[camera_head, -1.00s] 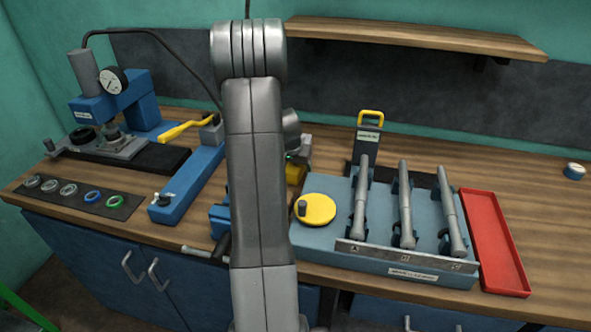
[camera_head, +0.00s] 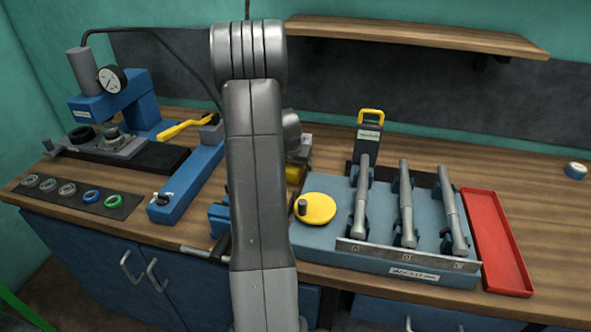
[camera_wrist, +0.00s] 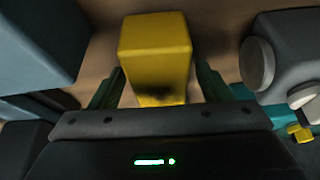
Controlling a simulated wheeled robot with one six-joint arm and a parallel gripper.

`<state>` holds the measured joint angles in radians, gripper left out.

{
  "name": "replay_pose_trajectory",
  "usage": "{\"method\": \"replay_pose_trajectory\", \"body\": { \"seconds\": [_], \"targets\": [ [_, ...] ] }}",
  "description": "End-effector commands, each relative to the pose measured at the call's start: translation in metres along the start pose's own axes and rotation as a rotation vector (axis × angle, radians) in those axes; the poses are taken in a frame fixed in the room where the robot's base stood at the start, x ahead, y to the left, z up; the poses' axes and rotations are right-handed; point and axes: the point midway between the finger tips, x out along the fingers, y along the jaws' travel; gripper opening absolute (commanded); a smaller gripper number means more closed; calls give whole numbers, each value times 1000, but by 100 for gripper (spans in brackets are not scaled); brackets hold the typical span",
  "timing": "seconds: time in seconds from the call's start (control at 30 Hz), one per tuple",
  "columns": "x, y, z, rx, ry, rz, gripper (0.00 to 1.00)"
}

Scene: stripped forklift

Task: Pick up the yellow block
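The yellow block (camera_wrist: 156,55) is in the upper middle of the wrist view, with a dark shadow low on its near face. My gripper (camera_wrist: 157,88) is open, with one dark finger on each side of the block. Narrow gaps seem to show between the fingers and the block, but I cannot tell whether either finger touches it. In the head view a small part of the yellow block (camera_head: 295,173) shows just right of my arm, on the bench. My arm hides most of the gripper there.
A blue clamp bar (camera_head: 187,185) lies to the left. A grey rounded part (camera_wrist: 285,60) is close right in the wrist view.

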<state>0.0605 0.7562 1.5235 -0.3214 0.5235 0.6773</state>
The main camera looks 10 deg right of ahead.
Motion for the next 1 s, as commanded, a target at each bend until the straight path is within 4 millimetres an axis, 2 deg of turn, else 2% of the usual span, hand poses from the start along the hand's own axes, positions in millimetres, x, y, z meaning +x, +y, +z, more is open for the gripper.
{"method": "replay_pose_trajectory", "body": {
  "seconds": [0.03, 0.37, 0.63, 0.8, 1.0],
  "targets": [
    [0, 0, 0, 0, 0, 0, 67],
    [0, 0, 0, 0, 0, 0, 2],
    [-2, 0, -2, 0, 2, -1, 2],
    [-10, 0, -5, 0, 1, 0, 2],
    [-48, -1, -22, 2, 9, -3, 2]
  ]
}}
